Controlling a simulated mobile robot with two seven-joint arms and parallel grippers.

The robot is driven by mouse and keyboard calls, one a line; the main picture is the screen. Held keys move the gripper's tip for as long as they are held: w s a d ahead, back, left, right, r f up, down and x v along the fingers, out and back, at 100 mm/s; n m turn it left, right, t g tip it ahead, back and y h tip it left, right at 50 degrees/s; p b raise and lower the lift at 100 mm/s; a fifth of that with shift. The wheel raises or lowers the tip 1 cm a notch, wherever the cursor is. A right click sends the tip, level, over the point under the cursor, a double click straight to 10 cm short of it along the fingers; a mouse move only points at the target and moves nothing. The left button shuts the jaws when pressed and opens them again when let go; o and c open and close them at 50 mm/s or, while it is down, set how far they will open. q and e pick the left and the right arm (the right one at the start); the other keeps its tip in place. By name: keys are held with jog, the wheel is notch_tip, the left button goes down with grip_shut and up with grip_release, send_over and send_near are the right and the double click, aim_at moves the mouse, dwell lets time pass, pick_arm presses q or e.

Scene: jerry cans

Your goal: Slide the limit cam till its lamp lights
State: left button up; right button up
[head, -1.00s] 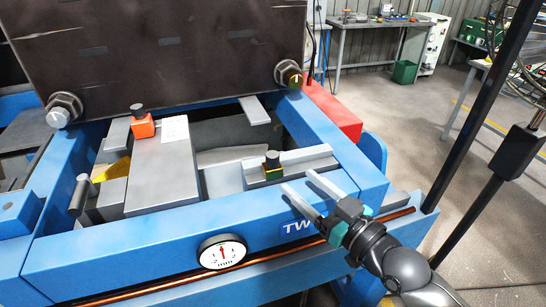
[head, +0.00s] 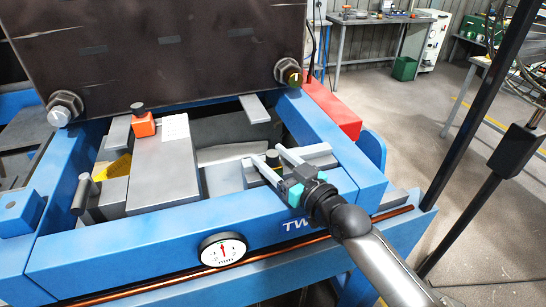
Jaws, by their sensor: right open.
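A small dark-knobbed block (head: 272,157), dark with yellow edges in the earlier frame, sits on a grey rail (head: 316,151) at the right of the blue frame; it seems to be the limit cam. My right gripper (head: 267,152) is open, its two fingers on either side of the knob. The fingers hide most of the block, and I cannot tell whether they touch it. An orange block with a black knob (head: 143,123) sits farther left beside a white scale plate. I cannot make out for certain which part is the lamp. My left gripper is not in view.
A large dark plate (head: 160,45) with hex bolts stands behind the grey parts. A round dial gauge (head: 223,250) is on the front blue beam (head: 130,250). A red block (head: 335,110) is at the right. A black post (head: 480,100) rises farther right.

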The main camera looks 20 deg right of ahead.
grip_shut()
dwell(0.5)
dwell(0.9)
